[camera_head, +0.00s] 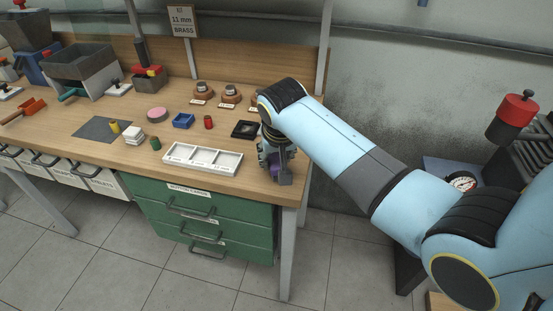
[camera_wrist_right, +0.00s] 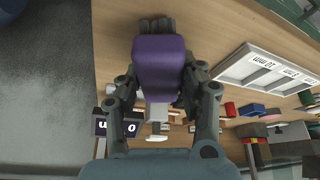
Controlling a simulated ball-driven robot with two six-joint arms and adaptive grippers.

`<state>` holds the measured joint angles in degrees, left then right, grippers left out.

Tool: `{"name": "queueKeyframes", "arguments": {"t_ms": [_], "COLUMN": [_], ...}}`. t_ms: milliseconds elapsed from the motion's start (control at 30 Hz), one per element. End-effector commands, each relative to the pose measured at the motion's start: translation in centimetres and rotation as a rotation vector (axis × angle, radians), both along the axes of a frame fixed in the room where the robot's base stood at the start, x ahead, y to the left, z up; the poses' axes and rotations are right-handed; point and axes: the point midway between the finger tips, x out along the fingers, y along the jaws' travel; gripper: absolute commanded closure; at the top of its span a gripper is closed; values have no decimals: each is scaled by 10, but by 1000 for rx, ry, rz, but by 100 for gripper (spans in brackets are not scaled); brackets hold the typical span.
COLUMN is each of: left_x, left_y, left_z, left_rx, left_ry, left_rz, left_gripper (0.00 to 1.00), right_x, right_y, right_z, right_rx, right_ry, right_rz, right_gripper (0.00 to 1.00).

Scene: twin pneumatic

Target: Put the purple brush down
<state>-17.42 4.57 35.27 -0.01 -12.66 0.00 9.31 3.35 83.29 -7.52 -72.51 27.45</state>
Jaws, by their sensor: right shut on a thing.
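My right gripper (camera_head: 278,166) is at the bench's right front corner, just right of the white three-compartment tray. In the right wrist view my right gripper (camera_wrist_right: 162,80) has its fingers on both sides of the purple brush (camera_wrist_right: 160,62) and is shut on it. In the head view only a small purple part of the brush (camera_head: 274,171) shows, as my gripper hides the rest. I cannot tell whether the brush touches the bench top. My left gripper is not in view.
The white tray (camera_head: 203,172) lies along the bench's front edge. A black square holder (camera_head: 245,129), a red cylinder (camera_head: 208,122) and a blue bin (camera_head: 183,121) stand behind it. Bare wood (camera_head: 252,172) lies between tray and gripper. Green drawers (camera_head: 200,213) are below.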

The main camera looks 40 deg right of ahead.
Motion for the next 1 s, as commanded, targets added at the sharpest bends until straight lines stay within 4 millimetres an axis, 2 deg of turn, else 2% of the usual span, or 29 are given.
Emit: {"name": "queueKeyframes", "arguments": {"t_ms": [100, 200, 467, 500, 633, 867, 1000], "left_x": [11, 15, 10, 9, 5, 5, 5], "left_y": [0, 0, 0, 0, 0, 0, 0], "left_z": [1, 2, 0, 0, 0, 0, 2], "left_rx": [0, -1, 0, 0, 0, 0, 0], "left_ry": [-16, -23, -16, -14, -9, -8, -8], "left_rz": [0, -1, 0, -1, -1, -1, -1], "left_gripper": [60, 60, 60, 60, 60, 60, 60], "right_x": [0, 1, 0, 0, 0, 0, -1], "right_y": [0, 0, 0, 0, 0, 0, 1], "right_z": [-11, -12, -15, -14, -14, -14, -8], "right_rx": [0, 0, 0, 0, 0, 0, 0], "right_ry": [0, -2, -2, -2, -1, -1, -1], "right_rz": [0, 0, 0, 0, 0, 0, 0], "right_gripper": [88, 88, 88, 57, 40, 39, 39]}}
